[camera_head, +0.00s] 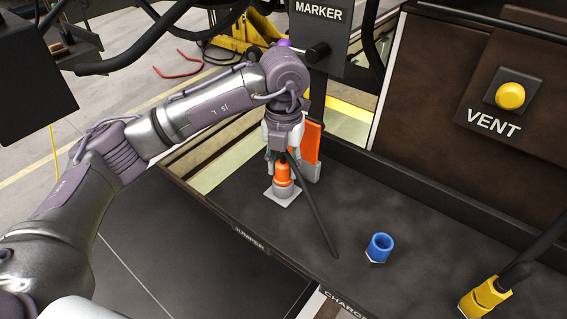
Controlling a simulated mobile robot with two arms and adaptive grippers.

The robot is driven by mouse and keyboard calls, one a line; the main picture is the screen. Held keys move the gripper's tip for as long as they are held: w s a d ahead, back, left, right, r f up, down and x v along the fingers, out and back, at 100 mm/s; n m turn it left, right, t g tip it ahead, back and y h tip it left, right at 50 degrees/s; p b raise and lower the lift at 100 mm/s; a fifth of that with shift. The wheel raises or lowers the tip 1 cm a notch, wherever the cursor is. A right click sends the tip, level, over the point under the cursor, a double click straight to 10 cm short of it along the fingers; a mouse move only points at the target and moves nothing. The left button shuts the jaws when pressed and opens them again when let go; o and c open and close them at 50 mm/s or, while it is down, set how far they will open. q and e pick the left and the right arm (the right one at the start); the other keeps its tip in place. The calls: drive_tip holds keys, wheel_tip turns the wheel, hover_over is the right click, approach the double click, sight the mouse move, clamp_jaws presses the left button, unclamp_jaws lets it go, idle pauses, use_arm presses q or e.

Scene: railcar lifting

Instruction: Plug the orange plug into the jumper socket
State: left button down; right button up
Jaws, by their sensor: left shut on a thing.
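The orange plug (282,171) is upright in my left gripper (281,160), which is shut on it and points down. A black cable runs from the plug down to the right across the dark tray. Directly below is the jumper socket, an orange ring (283,192) on a pale square plate (282,197), behind the JUMPER label (249,237). The plug's lower end meets or nearly meets the ring; I cannot tell whether it is inserted. My right gripper is not in view.
An orange panel (312,142) stands close behind my left gripper, by the MARKER post (318,100). A blue socket (379,247) and a yellow connector with a cable (485,297) are to the right. The dark tray (345,205) between is mostly clear.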

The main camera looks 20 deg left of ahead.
use_arm(q)
drive_tip(key=shift+f, duration=0.2)
drive_tip(key=c, duration=0.7)
unclamp_jaws()
wheel_tip(320, 180, up, 12)
drive_tip(key=shift+r, duration=0.1)
